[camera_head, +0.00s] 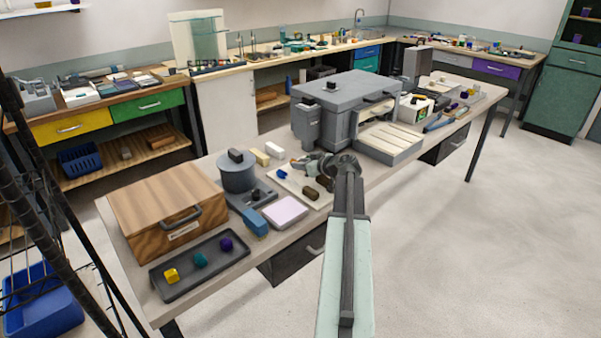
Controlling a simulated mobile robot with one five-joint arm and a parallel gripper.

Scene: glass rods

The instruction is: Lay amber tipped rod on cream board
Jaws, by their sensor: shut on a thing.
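My gripper (308,163) is at the far end of my pale green and grey arm, in the middle of the view. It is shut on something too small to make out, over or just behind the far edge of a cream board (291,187). I cannot tell its height above the board. Small blue and brown pieces show on the board or just over it. I cannot pick out any amber tip or glass rod; my wrist hides part of this area.
A wooden box (150,205), grey pot (238,175), pink-topped block (285,211) and dark tray (200,268) with three coloured pieces crowd the left. A large grey machine (345,100) and ribbed cream-topped tray (392,146) stand behind. Open floor lies right.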

